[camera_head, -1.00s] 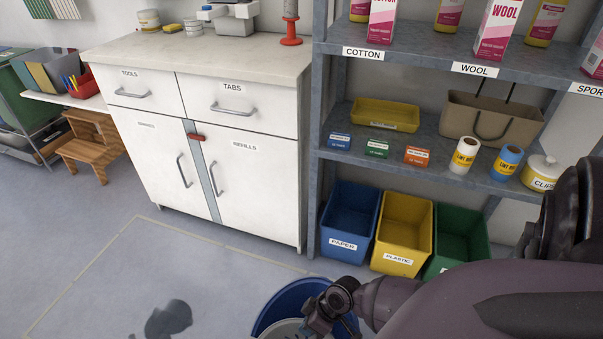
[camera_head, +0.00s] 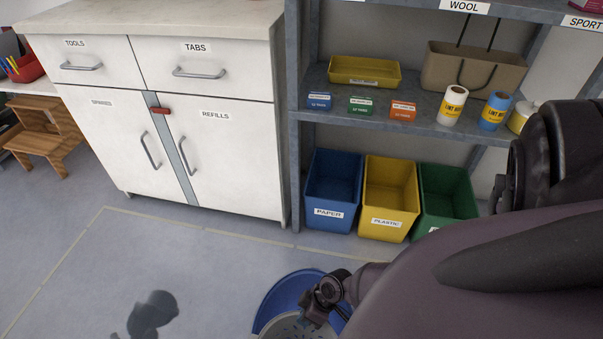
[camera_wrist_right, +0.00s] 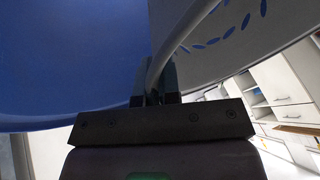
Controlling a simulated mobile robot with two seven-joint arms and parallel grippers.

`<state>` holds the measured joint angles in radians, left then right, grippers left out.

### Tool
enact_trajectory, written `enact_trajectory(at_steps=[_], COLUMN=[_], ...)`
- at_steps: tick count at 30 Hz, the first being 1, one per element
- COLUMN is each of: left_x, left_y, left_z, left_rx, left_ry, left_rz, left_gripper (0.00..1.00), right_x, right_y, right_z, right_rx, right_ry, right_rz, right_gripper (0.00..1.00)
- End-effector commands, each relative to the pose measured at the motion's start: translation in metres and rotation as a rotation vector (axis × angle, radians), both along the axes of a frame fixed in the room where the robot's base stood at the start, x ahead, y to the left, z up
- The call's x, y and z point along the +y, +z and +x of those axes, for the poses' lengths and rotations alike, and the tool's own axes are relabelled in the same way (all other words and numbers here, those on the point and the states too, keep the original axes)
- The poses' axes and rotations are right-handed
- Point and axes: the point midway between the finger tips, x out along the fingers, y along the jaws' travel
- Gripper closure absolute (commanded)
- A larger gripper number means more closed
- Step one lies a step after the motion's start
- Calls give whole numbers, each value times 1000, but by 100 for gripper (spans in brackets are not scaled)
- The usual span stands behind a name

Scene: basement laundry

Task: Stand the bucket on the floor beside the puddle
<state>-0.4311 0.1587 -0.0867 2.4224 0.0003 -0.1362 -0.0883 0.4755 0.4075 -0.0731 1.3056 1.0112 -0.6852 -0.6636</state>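The blue bucket (camera_head: 283,298) with a grey perforated wringer insert (camera_head: 285,326) is at the bottom centre of the head view, partly cut off and partly covered by my right arm. My right gripper (camera_wrist_right: 155,88) is shut on the bucket's grey handle (camera_wrist_right: 185,42) in the right wrist view. The bucket's blue wall (camera_wrist_right: 70,60) fills the left of that view. The bucket's underside is hidden, so I cannot tell whether it touches the floor. A dark patch (camera_head: 151,312) lies on the floor left of the bucket; I cannot tell whether it is the puddle or a shadow. My left gripper is out of view.
A tape line (camera_head: 215,232) marks a floor area before the white cabinet (camera_head: 235,150). Blue (camera_head: 328,216), yellow (camera_head: 388,226) and green (camera_head: 448,185) bins stand under the grey shelf (camera_head: 297,130). A wooden step stool (camera_head: 45,140) stands at left. The floor left of the bucket is open.

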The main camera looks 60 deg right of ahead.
Motion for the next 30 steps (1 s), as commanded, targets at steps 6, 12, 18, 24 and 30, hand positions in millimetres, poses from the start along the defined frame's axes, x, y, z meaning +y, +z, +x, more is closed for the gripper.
enact_trajectory(at_steps=[6, 12, 18, 24, 30], left_x=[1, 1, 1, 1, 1], left_y=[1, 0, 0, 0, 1], left_z=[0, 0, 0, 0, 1], left_rx=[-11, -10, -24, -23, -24], left_ry=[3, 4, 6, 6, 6], left_rz=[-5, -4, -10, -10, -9], left_gripper=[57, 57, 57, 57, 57], right_x=[1, 1, 0, 0, 0], right_y=[-3, -4, -7, -7, -6], right_z=[3, 2, 1, 1, 2], right_rx=[-6, -5, -3, -3, -3], right_ry=[-1, -1, 0, 0, 0], right_rz=[2, 2, 1, 1, 1], right_gripper=[100, 100, 85, 71, 71])
